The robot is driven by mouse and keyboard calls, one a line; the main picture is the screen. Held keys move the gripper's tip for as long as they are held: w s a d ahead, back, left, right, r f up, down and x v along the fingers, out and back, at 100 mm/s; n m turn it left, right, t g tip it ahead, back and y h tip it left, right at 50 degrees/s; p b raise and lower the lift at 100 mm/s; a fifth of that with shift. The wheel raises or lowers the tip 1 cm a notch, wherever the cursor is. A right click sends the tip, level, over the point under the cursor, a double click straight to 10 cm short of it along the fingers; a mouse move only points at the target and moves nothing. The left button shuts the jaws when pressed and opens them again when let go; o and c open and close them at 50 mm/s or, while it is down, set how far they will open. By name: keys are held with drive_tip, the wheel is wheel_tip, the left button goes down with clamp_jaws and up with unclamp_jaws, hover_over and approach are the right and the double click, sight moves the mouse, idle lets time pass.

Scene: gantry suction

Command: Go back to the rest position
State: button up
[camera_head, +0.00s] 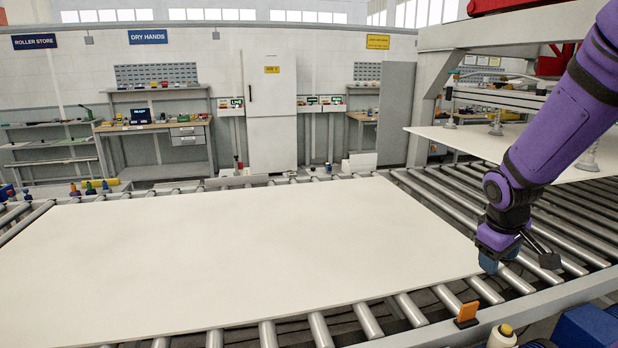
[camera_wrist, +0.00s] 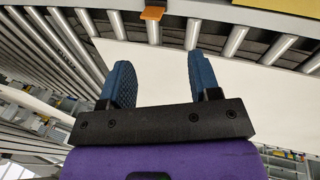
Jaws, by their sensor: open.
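My gripper (camera_wrist: 157,85) is open and empty in the wrist view, its two blue ribbed finger pads wide apart. In the head view my gripper (camera_head: 520,262) hangs at the right, at the near right corner of a large white panel (camera_head: 240,250). The purple arm comes down from the upper right. Whether the fingers touch the panel or rollers cannot be told. The panel lies flat on the roller conveyor (camera_head: 370,322) and also shows behind the fingers in the wrist view (camera_wrist: 150,62).
An orange block (camera_head: 467,313) sits on the conveyor's near rail. A second white panel (camera_head: 470,140) is at the right under suction cups (camera_head: 497,124) on a gantry. A bottle with a yellow cap (camera_head: 502,336) stands at the front edge. Workbenches and a white cabinet (camera_head: 270,110) line the back.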

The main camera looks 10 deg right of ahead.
drive_tip(key=s+a+r+m+t+y, duration=0.2)
drive_tip(key=s+a+r+t+y, duration=0.1)
drive_tip(key=s+a+r, duration=1.2)
wheel_tip(320, 180, up, 2)
drive_tip(key=shift+a+m+t, duration=0.3)
drive_tip(key=shift+a+m, duration=0.1)
drive_tip(key=shift+a, duration=0.8)
